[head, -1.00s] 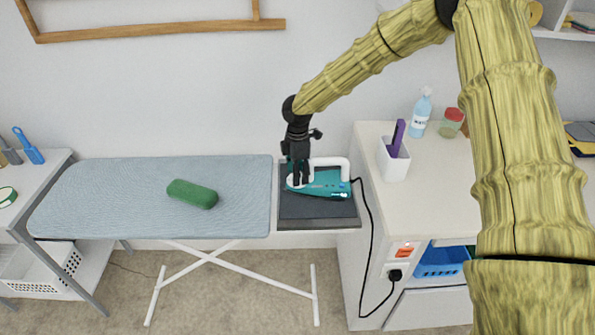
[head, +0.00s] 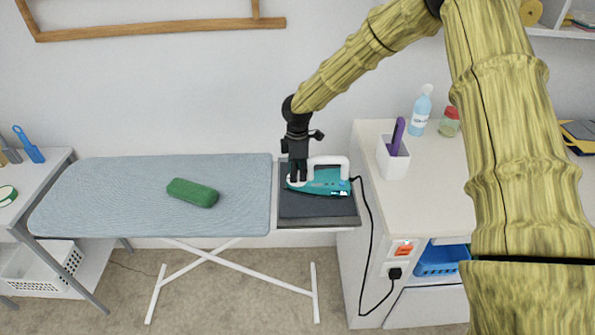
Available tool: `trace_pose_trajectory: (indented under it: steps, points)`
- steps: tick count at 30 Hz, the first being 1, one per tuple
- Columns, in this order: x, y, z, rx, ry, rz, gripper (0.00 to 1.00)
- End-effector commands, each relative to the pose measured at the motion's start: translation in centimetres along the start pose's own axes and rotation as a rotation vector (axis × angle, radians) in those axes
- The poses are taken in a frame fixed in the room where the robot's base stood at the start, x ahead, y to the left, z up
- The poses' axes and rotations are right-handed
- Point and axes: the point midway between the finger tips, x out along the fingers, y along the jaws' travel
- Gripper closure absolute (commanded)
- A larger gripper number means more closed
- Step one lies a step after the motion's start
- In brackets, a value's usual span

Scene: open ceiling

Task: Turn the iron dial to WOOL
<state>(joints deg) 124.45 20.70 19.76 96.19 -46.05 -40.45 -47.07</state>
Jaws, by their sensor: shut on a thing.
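The teal iron (head: 325,184) with a white handle (head: 335,161) lies on the dark rest pad (head: 315,207) at the right end of the ironing board (head: 110,200). My gripper (head: 297,180) points down over the left part of the iron. Its fingers are close together around a white round part there, which looks like the dial (head: 291,182). The fingers hide much of the dial, and its marks are too small to read.
A green rolled cloth (head: 192,193) lies on the board. The iron's black cord (head: 370,225) runs down to a socket with a lit red switch (head: 404,249). A white cabinet (head: 440,190) to the right bears a white cup (head: 392,163), a spray bottle (head: 421,112) and a jar (head: 449,122).

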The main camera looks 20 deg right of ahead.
Motion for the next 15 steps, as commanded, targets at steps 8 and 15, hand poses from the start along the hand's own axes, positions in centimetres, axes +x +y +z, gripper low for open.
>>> trace_pose_trajectory:
  steps: [8,15]
  points:
    - [-0.03,0.05,-0.03,0.216,-0.001,0.001,0.96]
    - [-0.04,0.08,0.03,0.261,0.001,0.002,0.96]
